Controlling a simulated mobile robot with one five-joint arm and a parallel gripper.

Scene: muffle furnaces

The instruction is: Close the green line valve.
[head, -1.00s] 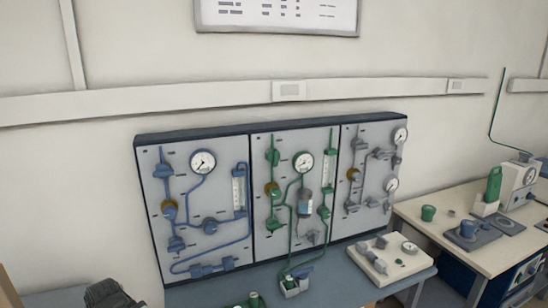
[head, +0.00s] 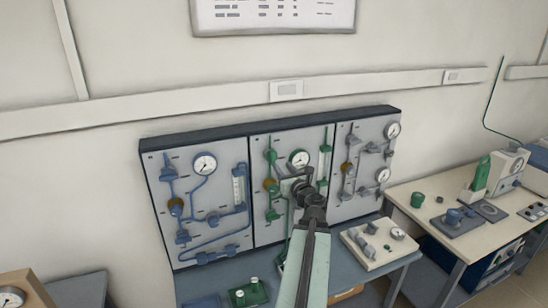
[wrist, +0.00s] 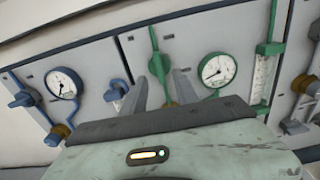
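The green line runs on the middle panel (head: 258,228). In the head view, a green valve (head: 270,156) sits at the top of its left pipe, with another green fitting (head: 272,214) lower down. My gripper (head: 298,180) is in front of this panel and hides part of its middle and lower right. In the wrist view, my gripper (wrist: 160,78) has two grey fingers spread apart with nothing held. A green valve with a bar-like handle (wrist: 158,64) shows in the gap between them, beyond the tips. I cannot tell whether they touch it.
A blue-line panel (head: 205,235) is on the left and a grey-line panel (head: 345,200) on the right. The green line's gauge (wrist: 218,69) is right of the fingers. A small green tray (head: 250,297) and a pale board (head: 378,247) lie on the bench below.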

